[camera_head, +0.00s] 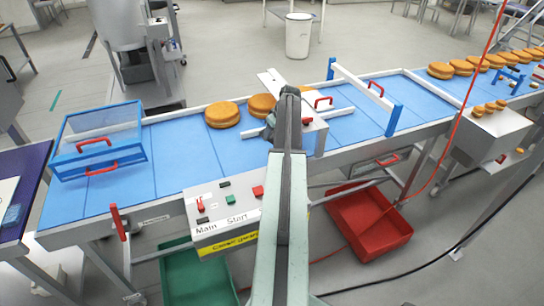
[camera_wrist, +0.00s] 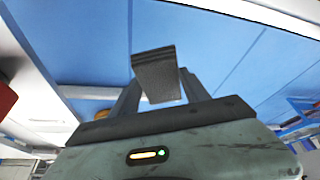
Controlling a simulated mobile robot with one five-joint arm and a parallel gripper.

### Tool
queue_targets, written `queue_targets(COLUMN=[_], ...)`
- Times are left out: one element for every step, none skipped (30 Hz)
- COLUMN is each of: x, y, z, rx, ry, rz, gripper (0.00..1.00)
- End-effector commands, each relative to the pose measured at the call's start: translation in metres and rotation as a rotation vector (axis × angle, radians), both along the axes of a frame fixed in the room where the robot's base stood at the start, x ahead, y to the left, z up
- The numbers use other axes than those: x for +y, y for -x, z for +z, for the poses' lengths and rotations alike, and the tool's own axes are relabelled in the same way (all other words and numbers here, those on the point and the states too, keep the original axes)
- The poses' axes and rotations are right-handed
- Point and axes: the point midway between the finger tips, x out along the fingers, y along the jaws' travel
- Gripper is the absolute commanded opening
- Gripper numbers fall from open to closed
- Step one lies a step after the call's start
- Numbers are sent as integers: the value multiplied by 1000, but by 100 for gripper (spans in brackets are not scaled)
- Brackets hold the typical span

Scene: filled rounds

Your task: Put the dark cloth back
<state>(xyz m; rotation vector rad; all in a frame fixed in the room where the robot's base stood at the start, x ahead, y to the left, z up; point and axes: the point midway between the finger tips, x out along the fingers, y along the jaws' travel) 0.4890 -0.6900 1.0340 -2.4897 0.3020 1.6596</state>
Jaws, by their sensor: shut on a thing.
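My gripper (camera_wrist: 160,85) is shut on a dark grey, folded-looking piece, the dark cloth (camera_wrist: 156,72), which sticks out between the fingers in the wrist view. In the head view my arm reaches forward over the conveyor, and the dark end of my gripper (camera_head: 270,125) is beside the filled rounds, left of a white box-like unit. The arm hides much of the gripper and cloth there. I cannot tell whether the cloth touches the belt. The blue conveyor belt (camera_head: 175,150) runs beneath.
A blue-framed clear guard (camera_head: 100,140), white unit (camera_head: 312,125) and control box (camera_head: 224,210) stand along the line. A red crate (camera_head: 370,215) and green crate (camera_head: 195,280) are below.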

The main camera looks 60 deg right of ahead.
Motion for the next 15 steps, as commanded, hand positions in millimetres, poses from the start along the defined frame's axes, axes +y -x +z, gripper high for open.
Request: queue_targets(x=[0, 0, 1, 1, 1, 1, 1, 1, 1, 1, 1, 1, 1, 1, 1], y=[0, 0, 1, 1, 1, 1, 1, 1, 1, 1, 1, 1, 1, 1, 1], z=[0, -2, -5, -9, -13, -21, -28, -35, -44, -51, -57, -63, -66, -67, -67], rx=[0, 0, 0, 0, 0, 0, 0, 0, 0, 0, 0, 0, 0, 0, 0], ry=[1, 0, 0, 0, 0, 0, 0, 0, 0, 0, 0, 0, 0, 0, 0], rz=[-1, -1, -1, -1, 0, 0, 0, 0, 0, 0, 0, 0, 0, 0, 0], gripper=[22, 22, 22, 22, 22, 22, 22, 22, 22, 22, 22, 22, 22, 22, 22])
